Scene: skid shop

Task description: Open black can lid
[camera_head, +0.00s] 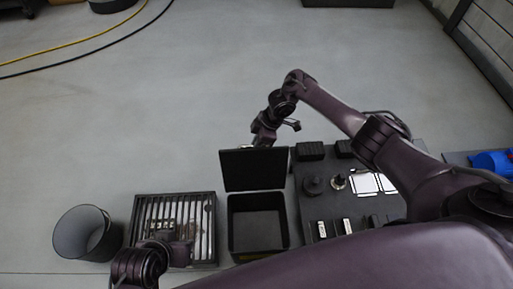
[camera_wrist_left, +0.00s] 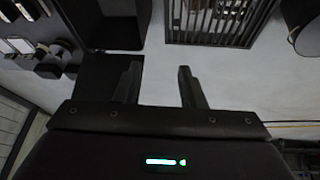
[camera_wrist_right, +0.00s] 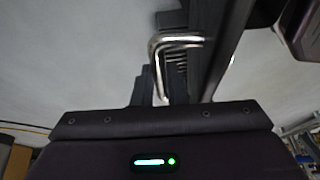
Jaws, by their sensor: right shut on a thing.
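The black can (camera_head: 258,222) is an open-topped square box in the middle of the head view. Its black lid (camera_head: 253,169) stands raised at the far side, so the dark interior shows. My right gripper (camera_head: 264,138) is at the lid's upper edge. In the right wrist view (camera_wrist_right: 160,85) it is shut on a bent silver handle (camera_wrist_right: 179,42) beside the dark lid edge; one finger is mostly hidden. My left gripper (camera_head: 180,250) is over the grated tray, apart from the can. The left wrist view shows its two fingers spread and empty (camera_wrist_left: 160,88).
A slatted tray (camera_head: 145,208) lies left of the can, with a dark round bin (camera_head: 82,233) further left. A black board (camera_head: 310,205) with small parts and blocks is on the right. A blue object (camera_head: 492,162) lies at the far right.

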